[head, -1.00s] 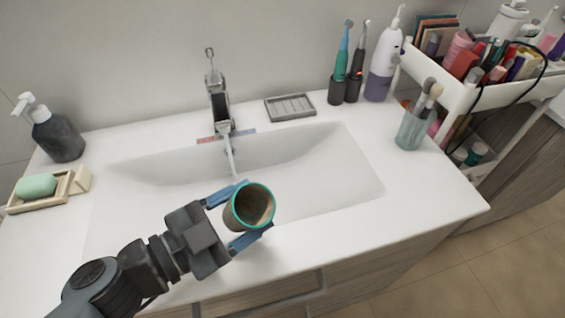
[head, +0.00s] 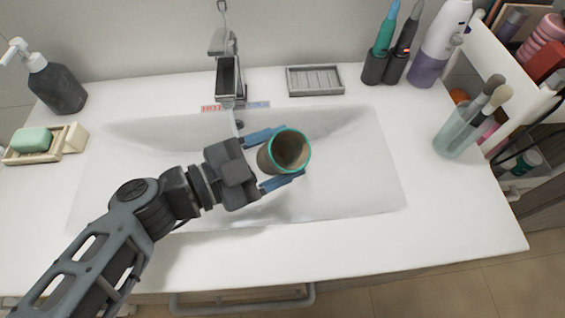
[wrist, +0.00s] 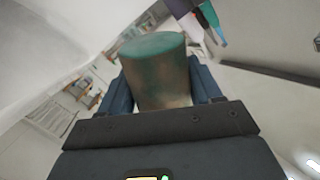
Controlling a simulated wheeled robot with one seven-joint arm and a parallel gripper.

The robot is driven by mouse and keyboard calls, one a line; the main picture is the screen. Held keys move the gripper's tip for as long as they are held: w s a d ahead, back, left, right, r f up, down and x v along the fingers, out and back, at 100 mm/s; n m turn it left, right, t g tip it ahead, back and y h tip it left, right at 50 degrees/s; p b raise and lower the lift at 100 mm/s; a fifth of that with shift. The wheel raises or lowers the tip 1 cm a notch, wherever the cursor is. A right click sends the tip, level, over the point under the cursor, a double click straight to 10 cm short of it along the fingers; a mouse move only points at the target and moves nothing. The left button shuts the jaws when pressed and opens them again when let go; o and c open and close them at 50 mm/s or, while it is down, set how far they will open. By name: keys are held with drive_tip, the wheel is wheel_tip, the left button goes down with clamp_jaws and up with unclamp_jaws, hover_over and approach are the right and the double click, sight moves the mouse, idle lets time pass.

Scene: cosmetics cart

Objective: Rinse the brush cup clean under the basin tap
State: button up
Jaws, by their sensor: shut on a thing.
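The brush cup (head: 268,158) has a teal rim and a brown-stained inside and wall. My gripper (head: 281,158) is shut on it, one blue finger on each side, and holds it over the white basin (head: 350,185). The cup's mouth is turned up toward the head camera. In the wrist view the cup (wrist: 160,80) sits between the fingers, with brownish smears on its teal wall. The tap (head: 228,75) stands behind the basin, and its spout end is just behind and left of the cup.
A soap dispenser (head: 57,85) and a soap dish (head: 72,140) stand at the left. A grey ridged tray (head: 315,81), toothbrushes in holders (head: 375,68) and a clear cup with brushes (head: 455,135) stand behind and right. The front counter is clear.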

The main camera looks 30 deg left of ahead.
wheel_tip(320, 180, down, 4)
drive_tip(key=shift+f+b, duration=0.25)
drive_tip(key=shift+b, duration=0.8)
drive_tip(key=shift+w+a+f+b, duration=0.1)
drive_tip(key=shift+a+f+b, duration=0.1)
drive_tip(key=shift+f+b, duration=0.1)
drive_tip(key=shift+w+a+f+b, duration=0.4)
drive_tip(key=shift+w+a+b, duration=0.5)
drive_tip(key=shift+a+b, duration=1.35)
drive_tip(key=shift+w+a+f+b, duration=0.4)
drive_tip(key=shift+w+a+b, duration=0.45)
drive_tip(key=shift+a+b, duration=1.35)
drive_tip(key=shift+w+a+f+b, duration=0.4)
drive_tip(key=shift+w+a+b, duration=0.5)
drive_tip(key=shift+a+b, duration=1.35)
drive_tip(key=shift+w+d+r, duration=0.1)
drive_tip(key=shift+d, duration=0.5)
drive_tip(key=shift+w+d, duration=0.2)
drive_tip(key=shift+d, duration=0.2)
drive_tip(key=shift+s+a, duration=0.1)
drive_tip(key=shift+a, duration=0.05)
